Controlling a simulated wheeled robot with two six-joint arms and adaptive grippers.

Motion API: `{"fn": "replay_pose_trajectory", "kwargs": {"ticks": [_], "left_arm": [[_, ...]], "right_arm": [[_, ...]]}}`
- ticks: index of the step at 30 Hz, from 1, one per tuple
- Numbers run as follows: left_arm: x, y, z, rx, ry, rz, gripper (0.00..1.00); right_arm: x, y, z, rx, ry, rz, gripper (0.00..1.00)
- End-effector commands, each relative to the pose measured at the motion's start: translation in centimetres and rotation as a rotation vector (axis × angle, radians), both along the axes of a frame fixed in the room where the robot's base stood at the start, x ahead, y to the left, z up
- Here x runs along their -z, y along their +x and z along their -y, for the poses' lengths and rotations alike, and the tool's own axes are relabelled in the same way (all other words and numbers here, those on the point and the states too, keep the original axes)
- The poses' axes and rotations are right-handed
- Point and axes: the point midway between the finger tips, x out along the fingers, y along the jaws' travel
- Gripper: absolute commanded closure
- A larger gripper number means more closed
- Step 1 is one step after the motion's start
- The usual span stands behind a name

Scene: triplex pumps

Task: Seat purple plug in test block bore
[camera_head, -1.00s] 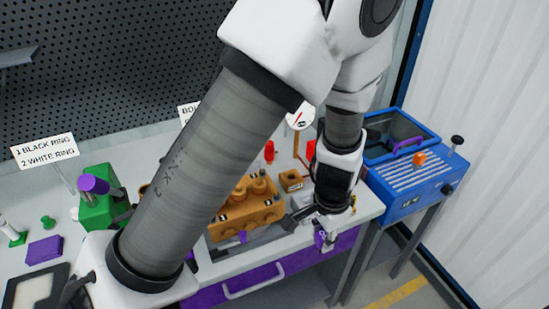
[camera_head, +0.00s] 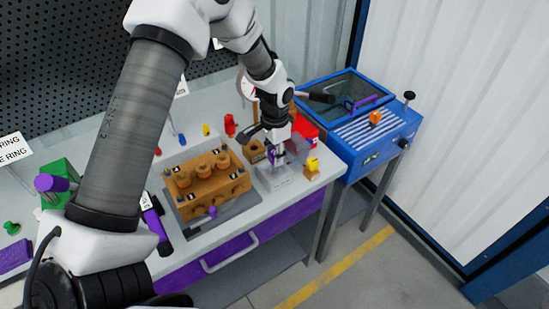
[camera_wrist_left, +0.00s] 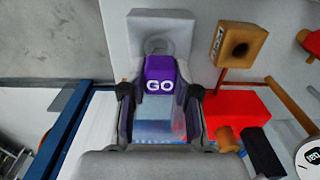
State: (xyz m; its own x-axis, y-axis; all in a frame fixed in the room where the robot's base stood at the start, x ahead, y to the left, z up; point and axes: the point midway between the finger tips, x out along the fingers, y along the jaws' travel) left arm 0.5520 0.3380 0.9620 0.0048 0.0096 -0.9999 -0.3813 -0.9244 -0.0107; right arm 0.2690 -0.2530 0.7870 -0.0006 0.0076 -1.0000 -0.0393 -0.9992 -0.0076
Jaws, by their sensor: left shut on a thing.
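A purple plug marked GO (camera_wrist_left: 160,75) is between the fingers of my left gripper (camera_wrist_left: 160,108). In the head view, this gripper (camera_head: 276,150) points down over a pale stand (camera_head: 277,178) near the table's right end. The stand shows in the wrist view as a grey block (camera_wrist_left: 165,22) with a round outline partly hidden by the plug. I cannot tell whether the plug touches it. A small brown block with a round bore (camera_wrist_left: 237,45) stands beside it, apart from the plug; it also shows in the head view (camera_head: 255,151). My right gripper is not in view.
A brown pump block (camera_head: 207,182) with several caps sits on a grey tray to the left. A yellow part (camera_head: 312,167) and a red bin (camera_head: 306,133) are close to the gripper. A blue machine (camera_head: 368,135) stands beyond the table's right end.

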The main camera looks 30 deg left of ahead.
Motion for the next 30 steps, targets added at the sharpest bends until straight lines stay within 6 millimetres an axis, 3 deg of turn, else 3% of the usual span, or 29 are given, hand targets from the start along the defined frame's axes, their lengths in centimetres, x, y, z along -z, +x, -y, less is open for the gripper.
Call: {"fn": "replay_pose_trajectory", "kwargs": {"ticks": [6,16,17,18,19,30], "left_arm": [[3.1,-0.1,0.0,0.001,0.001,-0.004,1.0],[3.8,-0.1,0.0,0.001,0.0,-0.002,1.0],[3.8,-0.1,0.0,0.002,0.0,-0.002,0.66],[3.7,-0.1,0.0,0.002,-0.001,-0.001,0.52],[3.7,-0.1,0.0,0.002,0.0,-0.002,0.45],[3.1,0.0,0.0,0.001,-0.001,-0.001,0.45]], "right_arm": [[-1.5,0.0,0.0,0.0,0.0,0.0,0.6],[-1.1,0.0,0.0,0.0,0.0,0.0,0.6],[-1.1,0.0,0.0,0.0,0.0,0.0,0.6],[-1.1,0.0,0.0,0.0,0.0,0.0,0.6],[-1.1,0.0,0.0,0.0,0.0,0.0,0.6],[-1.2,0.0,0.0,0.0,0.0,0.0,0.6]]}}
